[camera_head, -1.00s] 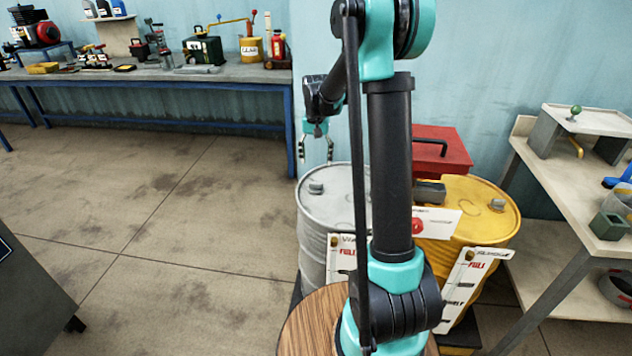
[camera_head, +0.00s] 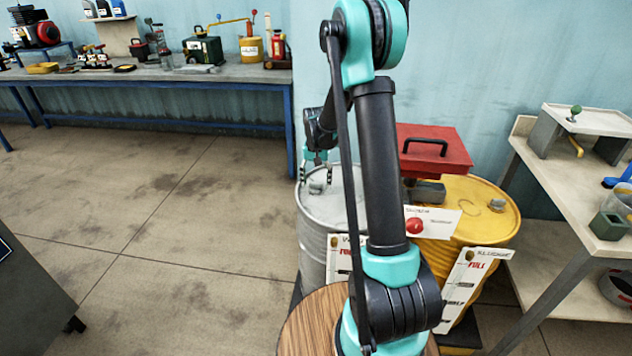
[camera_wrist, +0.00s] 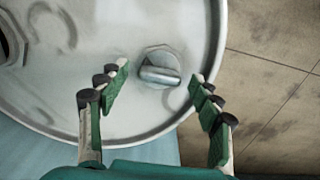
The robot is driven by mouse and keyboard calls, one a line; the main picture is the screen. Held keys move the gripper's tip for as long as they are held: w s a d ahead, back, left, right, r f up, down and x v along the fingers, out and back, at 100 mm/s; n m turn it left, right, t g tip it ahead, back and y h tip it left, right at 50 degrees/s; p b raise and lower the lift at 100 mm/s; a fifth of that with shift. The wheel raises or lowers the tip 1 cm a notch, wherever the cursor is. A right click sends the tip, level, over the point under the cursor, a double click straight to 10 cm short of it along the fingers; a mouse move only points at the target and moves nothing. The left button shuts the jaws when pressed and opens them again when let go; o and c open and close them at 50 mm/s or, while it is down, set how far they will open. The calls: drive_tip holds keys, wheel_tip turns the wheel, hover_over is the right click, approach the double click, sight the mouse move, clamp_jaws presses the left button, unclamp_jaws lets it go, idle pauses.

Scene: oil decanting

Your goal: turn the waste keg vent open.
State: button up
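The waste keg (camera_head: 310,215) is a light grey metal drum, partly hidden behind my arm; its label is cut off after "WA". Its vent (camera_wrist: 160,68) is a small grey bar handle on a hexagonal base, on the lid near the rim in the wrist view. In the head view the vent (camera_head: 317,187) is partly covered by my fingers. My gripper (camera_wrist: 160,76) is open just above the lid, its two green-padded fingertips on either side of the vent with gaps showing. It also shows in the head view (camera_head: 317,177).
A workbench (camera_head: 240,78) is at the back left, a shelf table (camera_head: 560,170) at right.

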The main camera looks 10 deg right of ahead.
drive_tip(key=c, duration=1)
drive_tip(key=shift+c, duration=0.2)
drive_tip(key=n, duration=0.4)
drive_tip(key=shift+n, duration=0.3)
drive_tip(key=n, duration=0.4)
drive_tip(key=shift+n, duration=0.3)
drive_tip(key=n, duration=0.4)
drive_tip(key=shift+n, duration=2.4)
